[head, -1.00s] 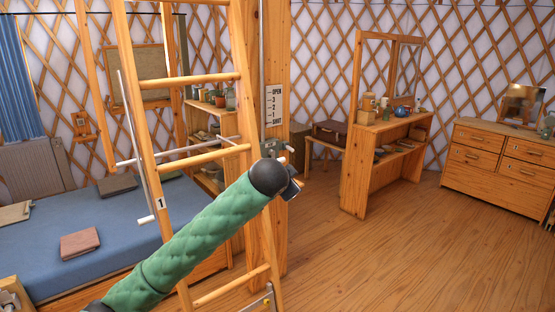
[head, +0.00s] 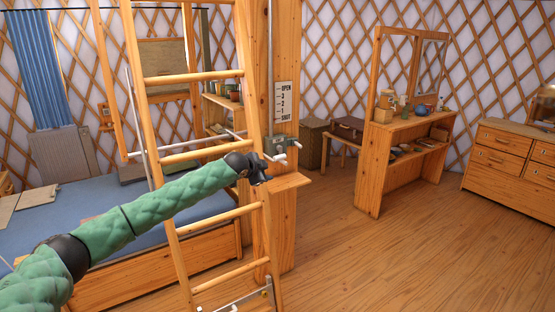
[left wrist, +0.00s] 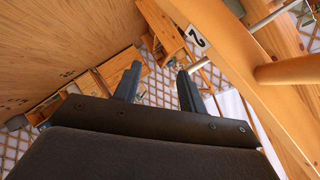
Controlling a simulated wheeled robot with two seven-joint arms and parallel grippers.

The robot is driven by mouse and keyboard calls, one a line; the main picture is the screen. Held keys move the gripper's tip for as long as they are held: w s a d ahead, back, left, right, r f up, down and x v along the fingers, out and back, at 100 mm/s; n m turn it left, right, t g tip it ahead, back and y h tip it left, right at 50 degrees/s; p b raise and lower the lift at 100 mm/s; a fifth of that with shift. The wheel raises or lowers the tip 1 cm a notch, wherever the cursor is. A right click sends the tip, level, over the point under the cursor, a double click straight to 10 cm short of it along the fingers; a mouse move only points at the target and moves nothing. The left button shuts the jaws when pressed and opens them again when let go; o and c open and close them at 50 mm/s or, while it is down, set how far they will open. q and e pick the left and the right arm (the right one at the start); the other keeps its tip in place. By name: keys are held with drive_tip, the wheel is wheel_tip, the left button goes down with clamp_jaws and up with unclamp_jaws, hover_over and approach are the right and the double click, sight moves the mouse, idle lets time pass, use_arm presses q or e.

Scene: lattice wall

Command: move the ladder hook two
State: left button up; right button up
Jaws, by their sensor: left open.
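The wooden ladder (head: 205,159) stands left of the thick post in the head view. A thin metal rod (head: 200,143) crosses behind its rungs. A pale-tipped peg (head: 281,158) shows by the right rail; I cannot tell surely whether it is hook two. My left gripper (head: 261,171) is just below this peg, in front of the right rail. In the left wrist view my left gripper (left wrist: 158,72) is open, nothing between its fingers. A number 2 plate (left wrist: 197,40) is on the ladder rail, and a pale-ended metal rod (left wrist: 212,62) ends close to the right fingertip. My right gripper is out of view.
The post carries a scale marked OPEN to SHUT (head: 283,102) and a small wooden ledge (head: 285,182). A blue bed (head: 105,193) lies behind the ladder. A dressing table (head: 415,125) and a chest of drawers (head: 500,150) stand right; the floor between is clear.

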sight(280, 158)
use_arm(q)
drive_tip(key=r+h, duration=0.1)
drive_tip(key=w+r+m+t+h, duration=0.1)
drive_tip(key=r+m, duration=0.1)
drive_tip(key=shift+w+d+t+h, duration=0.3)
drive_tip(key=shift+w+d+h, duration=0.05)
drive_tip(key=shift+h, duration=0.05)
drive_tip(key=shift+r+m, duration=0.35)
drive_tip(key=shift+m, duration=0.05)
drive_tip(key=shift+w+d+p, duration=0.3)
drive_tip(key=shift+w+d, duration=0.1)
drive_tip(key=p+x, duration=0.2)
drive_tip(key=x, duration=0.3)
drive_tip(key=shift+w+r, duration=0.1)
drive_tip(key=shift+p+x, duration=0.3)
drive_tip(key=shift+x, duration=0.55)
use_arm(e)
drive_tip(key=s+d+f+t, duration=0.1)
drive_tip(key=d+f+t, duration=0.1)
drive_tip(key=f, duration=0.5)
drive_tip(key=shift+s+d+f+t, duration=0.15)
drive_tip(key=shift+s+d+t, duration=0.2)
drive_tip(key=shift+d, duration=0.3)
use_arm(q)
clamp_jaws()
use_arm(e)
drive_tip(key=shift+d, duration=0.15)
